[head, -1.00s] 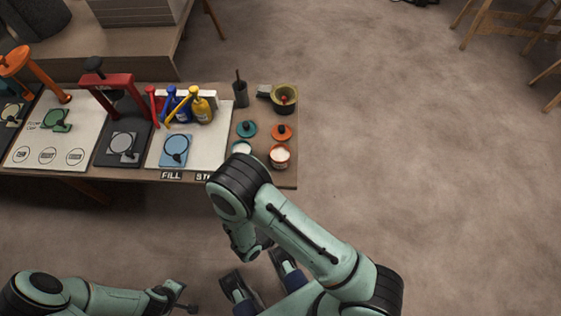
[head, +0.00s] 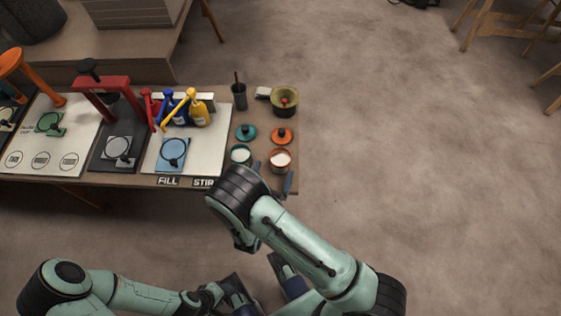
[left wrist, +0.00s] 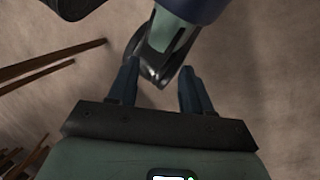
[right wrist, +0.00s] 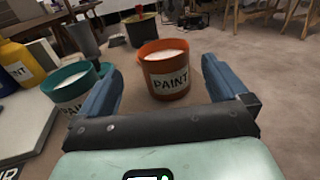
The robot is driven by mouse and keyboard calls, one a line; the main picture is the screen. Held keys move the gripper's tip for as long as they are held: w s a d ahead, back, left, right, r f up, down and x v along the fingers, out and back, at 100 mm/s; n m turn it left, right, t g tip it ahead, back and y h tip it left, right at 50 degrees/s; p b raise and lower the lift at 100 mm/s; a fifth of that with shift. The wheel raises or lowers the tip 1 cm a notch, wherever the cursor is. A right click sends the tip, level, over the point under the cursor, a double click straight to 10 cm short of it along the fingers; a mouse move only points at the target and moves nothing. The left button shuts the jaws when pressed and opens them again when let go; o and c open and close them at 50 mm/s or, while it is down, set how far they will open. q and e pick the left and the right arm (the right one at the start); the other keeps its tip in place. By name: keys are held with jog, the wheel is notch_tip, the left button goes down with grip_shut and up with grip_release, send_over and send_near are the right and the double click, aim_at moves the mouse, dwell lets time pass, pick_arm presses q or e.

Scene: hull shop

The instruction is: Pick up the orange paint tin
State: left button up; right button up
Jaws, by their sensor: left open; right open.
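The orange paint tin (head: 280,161) stands open near the front right corner of the workbench, with white paint inside. In the right wrist view the tin (right wrist: 166,82) stands upright with its PAINT label facing me. My right gripper (head: 273,174) is open, at the near side of the tin, with one finger toward each side. In the right wrist view the right gripper (right wrist: 160,72) frames the tin without visible contact. My left gripper (left wrist: 158,80) is open and empty, low near my own body. In the head view its fingers are hard to make out.
A teal tin (head: 241,155) stands just left of the orange one, close to the left finger. Behind are a teal lid (head: 245,133), an orange lid (head: 282,136), a dark cup (head: 239,96) and an olive pot (head: 285,101). Open floor lies right of the bench.

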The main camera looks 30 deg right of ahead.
aim_at(283, 151)
jog(key=shift+f+b+x, duration=0.1)
jog(key=shift+b+x, duration=0.05)
jog(key=shift+x, duration=1.35)
jog(key=shift+f+b+x, duration=0.15)
jog(key=shift+x, duration=1.35)
jog(key=shift+s+d, duration=0.15)
jog(key=shift+s, duration=0.05)
jog(key=c, duration=1.2)
